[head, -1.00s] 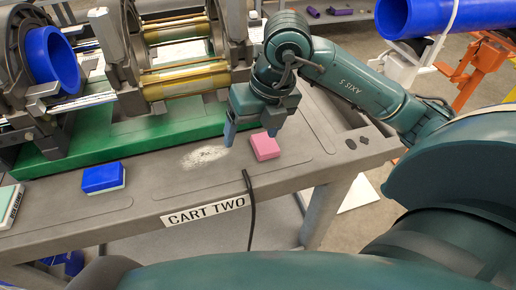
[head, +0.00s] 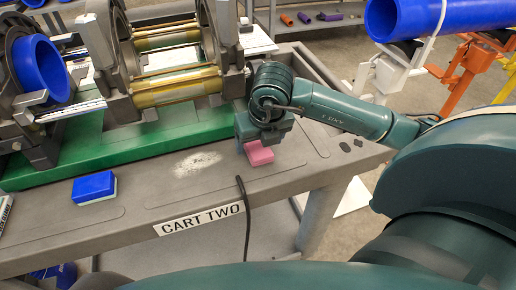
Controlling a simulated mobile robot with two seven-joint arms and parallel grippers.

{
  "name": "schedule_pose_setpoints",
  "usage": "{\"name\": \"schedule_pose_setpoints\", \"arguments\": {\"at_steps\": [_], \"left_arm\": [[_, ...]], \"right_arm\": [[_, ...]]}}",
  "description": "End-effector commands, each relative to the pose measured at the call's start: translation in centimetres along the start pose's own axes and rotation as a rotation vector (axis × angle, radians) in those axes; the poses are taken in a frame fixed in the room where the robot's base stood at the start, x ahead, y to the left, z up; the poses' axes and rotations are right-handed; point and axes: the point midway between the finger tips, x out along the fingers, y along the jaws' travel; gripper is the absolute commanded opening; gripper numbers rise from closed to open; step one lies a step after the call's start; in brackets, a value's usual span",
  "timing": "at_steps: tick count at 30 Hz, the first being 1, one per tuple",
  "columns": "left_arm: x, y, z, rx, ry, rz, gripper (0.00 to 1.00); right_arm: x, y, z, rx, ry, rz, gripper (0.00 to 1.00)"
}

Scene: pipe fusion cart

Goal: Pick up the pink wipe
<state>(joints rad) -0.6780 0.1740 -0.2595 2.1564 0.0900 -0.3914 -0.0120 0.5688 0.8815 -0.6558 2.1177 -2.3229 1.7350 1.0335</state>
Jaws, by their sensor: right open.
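The pink wipe (head: 258,154) is a small block on the grey top of the cart (head: 150,214), near its right end. My right gripper (head: 258,146) is open and right over the wipe, pointing down. Its fingers hide the upper part of the wipe; whether they touch it cannot be told. My left gripper is out of the picture.
A blue and white block (head: 94,187) lies on the cart at the left. A green base (head: 140,142) carries the fusion machine's clamps behind. A black cable (head: 245,215) hangs over the front edge near the wipe. A pale powdery patch (head: 197,162) lies left of the wipe.

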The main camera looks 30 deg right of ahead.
Motion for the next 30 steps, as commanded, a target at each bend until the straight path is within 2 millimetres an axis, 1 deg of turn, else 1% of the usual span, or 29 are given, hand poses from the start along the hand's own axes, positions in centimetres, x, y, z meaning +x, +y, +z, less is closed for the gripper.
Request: {"name": "schedule_pose_setpoints", "arguments": {"at_steps": [1, 5, 13, 30], "left_arm": [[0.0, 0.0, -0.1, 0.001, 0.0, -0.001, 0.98], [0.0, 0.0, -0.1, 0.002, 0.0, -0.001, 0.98], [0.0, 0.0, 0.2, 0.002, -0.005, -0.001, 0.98], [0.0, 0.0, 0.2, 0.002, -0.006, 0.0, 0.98]], "right_arm": [[0.8, -0.1, -0.1, 0.001, 0.003, -0.001, 0.75], [2.1, 0.0, 0.0, 0.001, 0.001, 0.0, 0.75], [2.3, 0.0, 0.0, -0.001, -0.001, 0.001, 0.75], [2.3, 0.0, 0.0, 0.0, -0.001, 0.001, 0.29]]}}
